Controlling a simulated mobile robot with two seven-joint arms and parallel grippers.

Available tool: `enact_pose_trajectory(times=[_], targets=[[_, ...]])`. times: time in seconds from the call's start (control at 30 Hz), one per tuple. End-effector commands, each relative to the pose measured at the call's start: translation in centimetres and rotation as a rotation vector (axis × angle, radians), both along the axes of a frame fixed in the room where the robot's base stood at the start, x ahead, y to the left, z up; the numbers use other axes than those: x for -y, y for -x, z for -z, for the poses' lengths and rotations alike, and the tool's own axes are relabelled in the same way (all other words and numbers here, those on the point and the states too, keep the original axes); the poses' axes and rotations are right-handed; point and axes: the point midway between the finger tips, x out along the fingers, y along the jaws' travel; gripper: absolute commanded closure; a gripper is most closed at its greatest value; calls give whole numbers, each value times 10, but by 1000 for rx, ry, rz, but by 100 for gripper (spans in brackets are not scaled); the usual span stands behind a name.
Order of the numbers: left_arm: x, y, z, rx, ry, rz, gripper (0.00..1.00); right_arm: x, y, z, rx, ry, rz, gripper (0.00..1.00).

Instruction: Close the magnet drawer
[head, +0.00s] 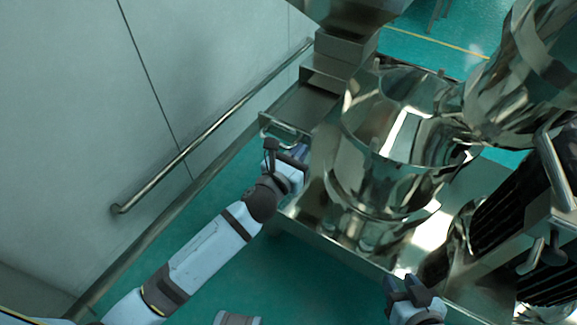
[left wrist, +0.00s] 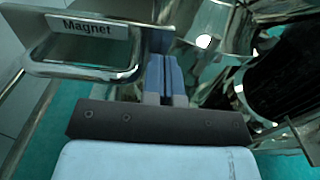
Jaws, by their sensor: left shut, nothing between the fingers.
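The magnet drawer has a metal front with a "Magnet" label (left wrist: 87,27) and a bent-bar handle (left wrist: 82,71) in the left wrist view. In the head view its handle (head: 284,131) shows at the left side of the shiny metal machine. My left gripper (head: 301,153) is just below and right of the handle, its blue fingers (left wrist: 164,78) together and empty. The fingers point at the drawer front, right of the handle; I cannot tell whether they touch it. How far the drawer stands out is unclear. My right gripper (head: 408,285) is low in the head view, with its dark fingers apart.
A reflective metal drum (head: 375,150) stands right of the drawer. A black ribbed motor (head: 515,220) is at the far right. A wall rail (head: 210,130) runs along the left wall. Green floor (head: 310,275) is open at the bottom.

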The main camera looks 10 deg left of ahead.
Motion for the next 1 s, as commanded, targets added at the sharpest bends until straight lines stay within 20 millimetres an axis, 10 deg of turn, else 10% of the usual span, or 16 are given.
enact_pose_trajectory(times=[0.67, 1.0], targets=[[7, -19, -1, 1, 1, 0, 100, 0, 0, -4, 8, -2, -2, 60], [32, -91, -2, 4, -1, -1, 100, 0, 1, 2, 0, 1, -2, 60]])
